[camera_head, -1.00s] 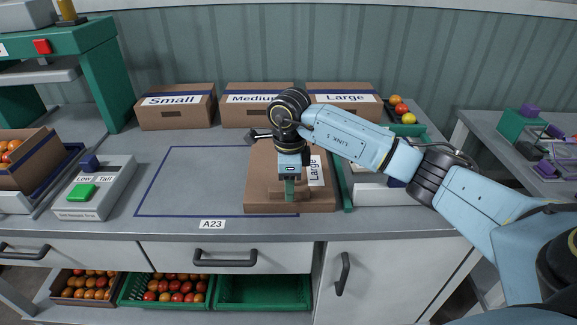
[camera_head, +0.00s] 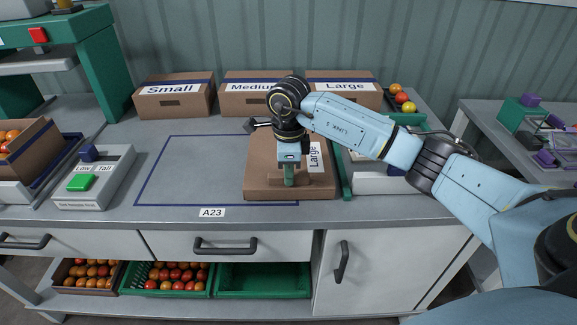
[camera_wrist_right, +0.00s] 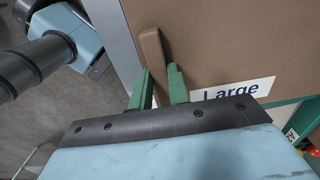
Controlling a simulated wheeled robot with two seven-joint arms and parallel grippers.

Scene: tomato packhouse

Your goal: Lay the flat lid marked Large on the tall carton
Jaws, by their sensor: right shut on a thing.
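The lid seems to rest on the table. An open brown carton holding tomatoes (camera_head: 38,153) stands at the left edge, partly cut off; I cannot tell for sure that it is the tall carton. My left gripper is not seen.
Cartons marked Small (camera_head: 175,103), Medium (camera_head: 240,105) and Large (camera_head: 345,98) stand along the back. A grey Low/Tall button box (camera_head: 118,185) stands between the left carton and the clear outlined area (camera_head: 200,170). A green upright edge (camera_head: 343,178) is close right of the lid.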

